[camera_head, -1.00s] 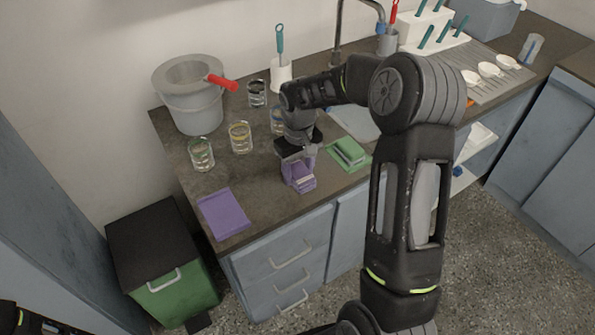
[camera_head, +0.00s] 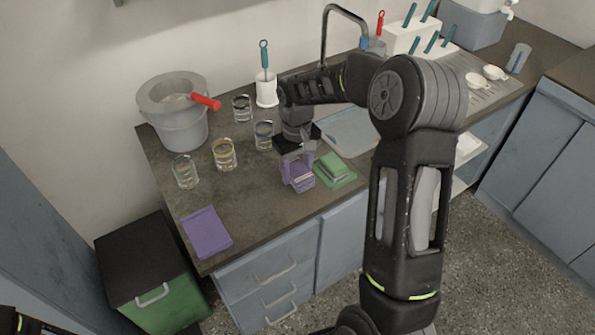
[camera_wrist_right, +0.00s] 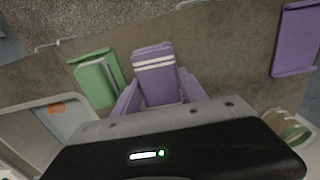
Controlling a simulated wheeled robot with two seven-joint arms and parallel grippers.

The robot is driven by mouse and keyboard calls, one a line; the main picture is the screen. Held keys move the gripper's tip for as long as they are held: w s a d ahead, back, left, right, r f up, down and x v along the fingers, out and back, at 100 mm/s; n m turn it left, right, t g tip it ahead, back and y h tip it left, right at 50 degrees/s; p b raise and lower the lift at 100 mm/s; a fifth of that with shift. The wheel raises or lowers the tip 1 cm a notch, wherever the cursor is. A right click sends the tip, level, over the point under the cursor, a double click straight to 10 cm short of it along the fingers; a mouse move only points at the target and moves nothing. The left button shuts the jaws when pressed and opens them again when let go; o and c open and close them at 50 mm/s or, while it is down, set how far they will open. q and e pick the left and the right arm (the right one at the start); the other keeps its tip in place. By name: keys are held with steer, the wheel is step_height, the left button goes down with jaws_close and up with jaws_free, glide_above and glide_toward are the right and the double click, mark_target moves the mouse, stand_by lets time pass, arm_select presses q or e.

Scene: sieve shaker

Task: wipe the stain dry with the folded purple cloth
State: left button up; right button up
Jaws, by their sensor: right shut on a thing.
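The folded purple cloth (camera_head: 300,179) is in my right gripper (camera_head: 297,162), low over the counter. I cannot tell whether it touches the surface. In the right wrist view the cloth (camera_wrist_right: 154,72) shows two white stripes and sits between the fingers of my right gripper (camera_wrist_right: 158,98), which is shut on it. No stain can be made out on the visible counter; the area under the cloth is hidden. An empty purple mat (camera_head: 207,232) lies at the counter's front left.
A green folded cloth (camera_head: 333,165) on a green mat lies just right of the gripper. Glass jars (camera_head: 224,154) stand to the left and behind, near a grey bucket (camera_head: 177,122) with a red handle. A sink (camera_head: 349,132) lies behind right. The front-left counter is mostly clear.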

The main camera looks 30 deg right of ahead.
steer(key=shift+r+p, duration=0.85)
steer(key=shift+r, duration=0.85)
steer(key=shift+a, duration=0.1)
